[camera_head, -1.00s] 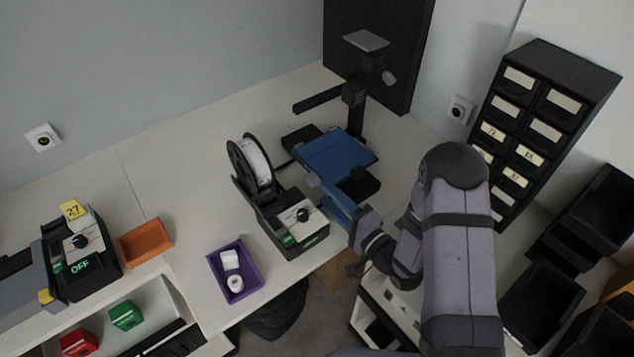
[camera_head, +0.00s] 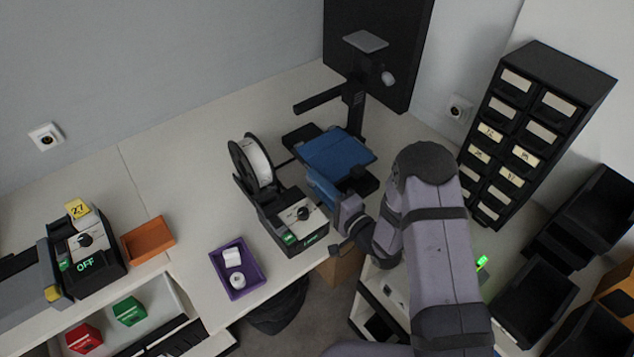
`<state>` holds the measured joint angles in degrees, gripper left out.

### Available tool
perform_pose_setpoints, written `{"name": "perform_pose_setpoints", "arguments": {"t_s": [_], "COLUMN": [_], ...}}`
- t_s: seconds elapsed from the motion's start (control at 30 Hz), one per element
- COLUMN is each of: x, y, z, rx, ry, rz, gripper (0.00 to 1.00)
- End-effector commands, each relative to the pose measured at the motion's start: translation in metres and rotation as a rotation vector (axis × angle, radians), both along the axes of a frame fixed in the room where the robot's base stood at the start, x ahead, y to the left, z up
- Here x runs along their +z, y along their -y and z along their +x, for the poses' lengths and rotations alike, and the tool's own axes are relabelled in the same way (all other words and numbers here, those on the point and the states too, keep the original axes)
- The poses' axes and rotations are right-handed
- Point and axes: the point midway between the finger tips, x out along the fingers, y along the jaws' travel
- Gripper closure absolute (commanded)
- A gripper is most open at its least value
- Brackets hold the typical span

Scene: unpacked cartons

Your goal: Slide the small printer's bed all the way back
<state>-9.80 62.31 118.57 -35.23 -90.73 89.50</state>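The small printer (camera_head: 355,95) stands at the back of the worktop, with a dark upright post and an arm reaching left. Its flat blue bed (camera_head: 338,153) lies in front of the post on a dark base (camera_head: 366,183). My gripper (camera_head: 314,180) is at the bed's front-left side, low over the worktop, with bluish fingers pointing toward the bed. A gap or contact between fingers and bed cannot be made out. The fingers overlap in this view, so their opening is unclear. Nothing is visibly held.
A spool machine (camera_head: 290,215) with a knob stands just left of my gripper. A purple tray (camera_head: 240,284) holds white rolls, and an orange tray (camera_head: 148,240) lies further left. A black drawer cabinet (camera_head: 540,115) stands right. The worktop behind the spool is clear.

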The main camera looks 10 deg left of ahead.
Motion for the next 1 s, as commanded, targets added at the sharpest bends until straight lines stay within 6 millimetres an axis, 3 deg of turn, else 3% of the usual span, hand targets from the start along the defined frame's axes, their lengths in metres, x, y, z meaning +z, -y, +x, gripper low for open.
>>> {"name": "perform_pose_setpoints", "arguments": {"t_s": [0.17, 0.4, 0.7, 0.73, 0.8, 1.0], "x": [-0.001, -0.001, 0.000, 0.000, 0.000, 0.000], "y": [-0.003, -0.028, -0.029, -0.029, -0.029, -0.029], "z": [0.002, 0.027, 0.030, 0.030, 0.030, 0.029], "rx": [0.001, 0.003, -0.001, -0.001, -0.001, -0.001], "ry": [0.002, 0.005, 0.001, 0.001, 0.000, 0.000], "rz": [-0.001, -0.001, -0.001, -0.001, -0.001, 0.000], "gripper": [1.00, 1.00, 1.00, 0.72, 0.58, 0.58]}}
